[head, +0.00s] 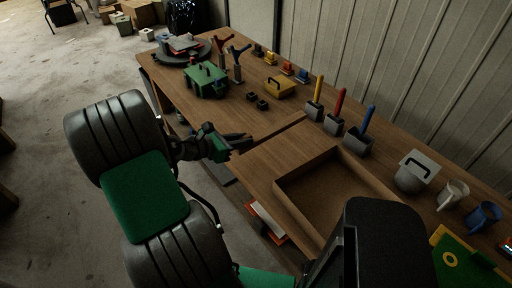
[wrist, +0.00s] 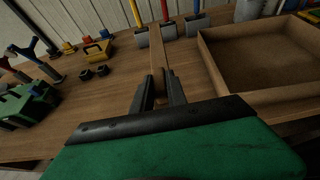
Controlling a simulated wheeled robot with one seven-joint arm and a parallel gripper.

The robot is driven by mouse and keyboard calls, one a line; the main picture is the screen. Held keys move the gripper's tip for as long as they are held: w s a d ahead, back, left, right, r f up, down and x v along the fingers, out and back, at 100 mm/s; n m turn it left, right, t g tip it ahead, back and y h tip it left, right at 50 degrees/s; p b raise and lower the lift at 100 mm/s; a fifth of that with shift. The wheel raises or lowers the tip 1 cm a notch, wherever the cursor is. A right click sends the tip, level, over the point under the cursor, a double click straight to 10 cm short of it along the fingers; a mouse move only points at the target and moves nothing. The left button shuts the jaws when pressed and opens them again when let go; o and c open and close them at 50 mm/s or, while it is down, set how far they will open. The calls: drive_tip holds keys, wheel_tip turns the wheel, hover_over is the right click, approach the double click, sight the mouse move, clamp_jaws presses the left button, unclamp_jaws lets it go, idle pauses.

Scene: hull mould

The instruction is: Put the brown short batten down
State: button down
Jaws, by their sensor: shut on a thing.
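The brown short batten (wrist: 158,58) shows in the wrist view as a narrow wooden strip between the two black fingers of my gripper (wrist: 161,86), pointing away from me. My gripper is shut on it. In the head view my gripper (head: 238,144) is over the near edge of the wooden table (head: 262,152), left of the tray.
A shallow wooden tray (head: 285,197) lies right of my gripper. Grey holders (head: 333,125) with yellow, red and blue handles stand at the back. A green machine (head: 207,80), a yellow case (head: 281,88) and small black pieces (head: 257,101) sit farther left. The tabletop between is clear.

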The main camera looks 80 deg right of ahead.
drive_tip(key=w+d+f, duration=0.1)
drive_tip(key=d+f, duration=0.1)
drive_tip(key=d, duration=0.1)
drive_tip(key=w+d+f, duration=0.2)
drive_tip(key=d+f, duration=0.1)
drive_tip(key=w+d+f, duration=0.1)
drive_tip(key=d+f, duration=0.2)
drive_tip(key=shift+w+f, duration=0.15)
drive_tip(key=shift+w, duration=0.15)
wheel_tip(320, 180, down, 3)
drive_tip(key=shift+d+r+p, duration=0.15)
drive_tip(key=shift+r+p, duration=0.05)
drive_tip(key=shift+p, duration=0.2)
drive_tip(key=shift+w+f, duration=0.1)
drive_tip(key=shift+f, duration=0.2)
drive_tip(key=c, duration=1.3)
unclamp_jaws()
